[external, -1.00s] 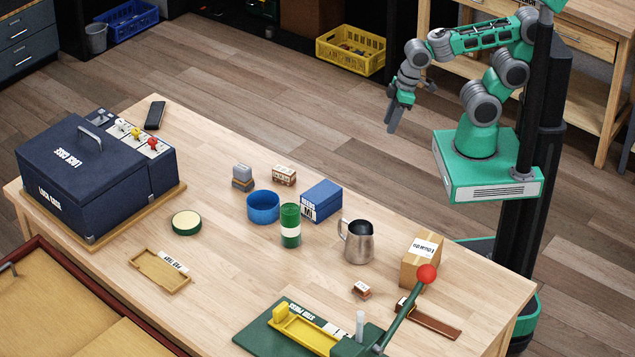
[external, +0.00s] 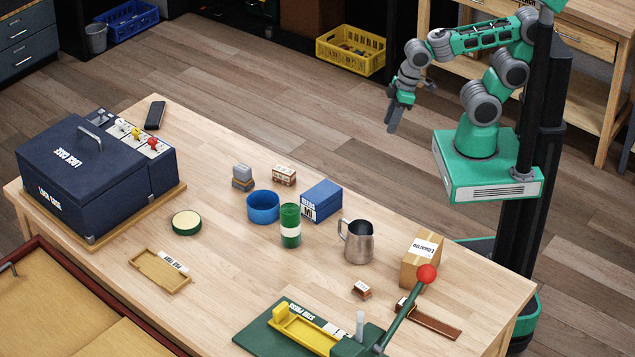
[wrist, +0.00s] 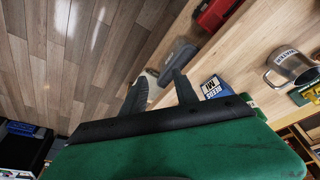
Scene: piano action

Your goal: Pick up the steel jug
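The steel jug (external: 359,243) stands upright on the wooden table in the external view, with its handle toward the left. In the wrist view the jug (wrist: 291,66) shows near the right edge. My gripper (external: 392,130) is held beyond the table's far edge, above the floor, well apart from the jug, with its fingers pointing down. In the wrist view my gripper's two fingers (wrist: 160,90) stand apart with nothing between them.
Around the jug stand a cardboard box (external: 421,262), a blue box (external: 321,201), a green tin (external: 290,226) and a blue bowl (external: 263,208). A stud press (external: 380,338) with a red-knobbed lever is in front. A dark case (external: 85,175) fills the table's left end.

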